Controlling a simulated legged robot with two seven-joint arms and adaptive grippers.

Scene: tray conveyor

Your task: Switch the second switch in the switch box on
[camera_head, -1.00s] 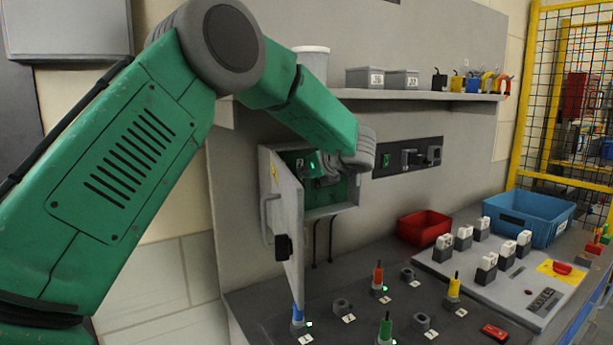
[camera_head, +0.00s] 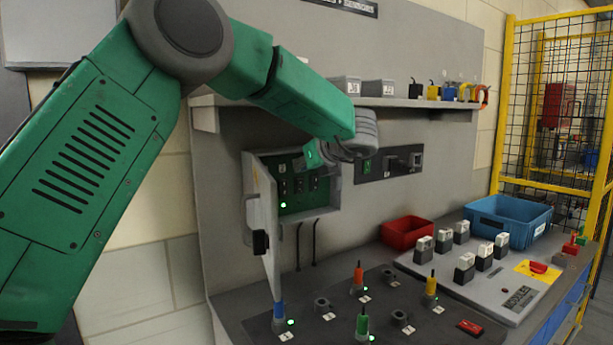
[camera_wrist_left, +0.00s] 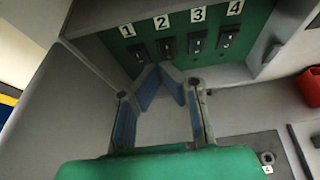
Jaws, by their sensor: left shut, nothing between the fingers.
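The grey switch box (camera_head: 334,207) is on the wall with its door (camera_head: 262,215) open to the left. Its green panel holds a row of black switches, numbered 1 to 4 in the left wrist view. The second switch (camera_wrist_left: 167,47) is under label 2, just beyond my fingertips; whether it is up or down is too small to tell. One green light (camera_head: 283,205) glows low on the panel in the head view. My left gripper (camera_wrist_left: 160,69) is shut and empty, its fingertips in front of the panel near switches 1 and 2. My right gripper is out of view.
A shelf (camera_head: 410,102) with boxes and padlocks runs above. A wall outlet strip (camera_head: 389,164) is right of the box. Below, the bench (camera_head: 245,305) carries colored plugs, a red bin (camera_head: 407,232) and a blue bin (camera_head: 508,222).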

